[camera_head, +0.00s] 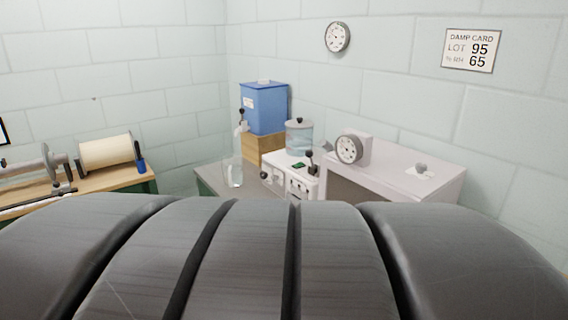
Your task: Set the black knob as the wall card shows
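The wall card (471,50), headed DAMP CARD, hangs on the right wall. It reads LOT 95 and % RH 65. A white machine (285,177) stands on the far bench. It has a small black knob (264,175) on its front left and a black-topped lever (310,156) at its right. Their settings are too small to read, and I cannot tell which is the knob meant. A clear water tank (299,138) with a black lid knob sits behind. My gripper cannot be made out in this view.
A blue container (264,107) with a tap sits on a wooden block (262,148), near a glass jar (235,174). A grey cabinet (390,184) bears a dial gauge (349,148). A large dark ribbed shape fills the foreground. A wall gauge (337,37) hangs above.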

